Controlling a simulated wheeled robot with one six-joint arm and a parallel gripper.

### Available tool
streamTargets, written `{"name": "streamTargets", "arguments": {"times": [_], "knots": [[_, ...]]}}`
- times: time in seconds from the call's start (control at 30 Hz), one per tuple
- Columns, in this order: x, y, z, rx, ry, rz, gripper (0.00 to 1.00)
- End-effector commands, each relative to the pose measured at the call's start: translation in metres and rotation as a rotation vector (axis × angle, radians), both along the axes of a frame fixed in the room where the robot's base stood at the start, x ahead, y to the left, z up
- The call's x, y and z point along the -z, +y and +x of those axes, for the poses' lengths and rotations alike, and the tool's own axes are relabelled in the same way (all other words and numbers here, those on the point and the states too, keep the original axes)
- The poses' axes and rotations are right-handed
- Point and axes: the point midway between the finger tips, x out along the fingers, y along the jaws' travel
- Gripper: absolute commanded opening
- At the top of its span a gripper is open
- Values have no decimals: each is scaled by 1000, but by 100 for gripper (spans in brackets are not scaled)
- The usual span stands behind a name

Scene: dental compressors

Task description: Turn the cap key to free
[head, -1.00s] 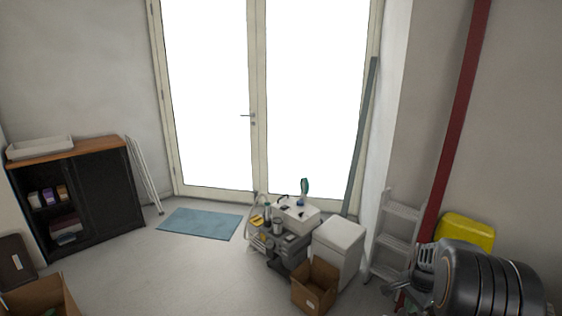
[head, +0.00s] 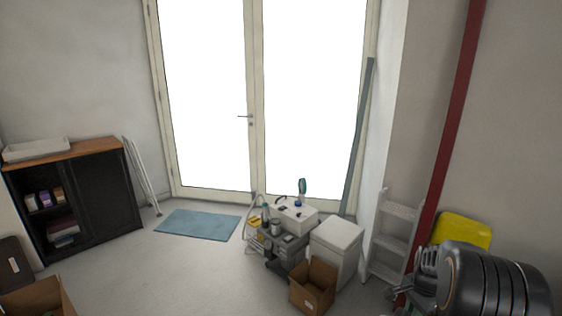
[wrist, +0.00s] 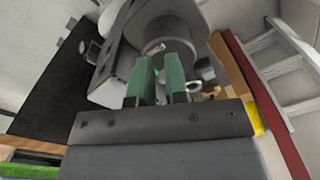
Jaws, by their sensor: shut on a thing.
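My gripper (wrist: 157,72) has two green fingers, close together with a narrow gap, in the middle of the wrist view. It is shut on a small part, taken to be the cap key, which the fingers mostly hide. Its turn position cannot be read. A grey round body (wrist: 160,30) lies just beyond the fingertips. A small metal ring (wrist: 194,87) shows just right of the fingers. My gripper cannot be made out in the head view.
In the head view, a dark ribbed tank (head: 495,282) fills the lower right, with a yellow container (head: 463,232) behind it. A stepladder (head: 395,240), a red pipe (head: 455,120) and a cardboard box (head: 314,287) stand nearby.

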Motion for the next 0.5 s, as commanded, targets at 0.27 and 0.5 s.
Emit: {"name": "streamTargets", "arguments": {"times": [0.27,0.5], "knots": [[11,9,-12,0,40,21,0],[-11,9,-11,-1,38,20,0]]}}
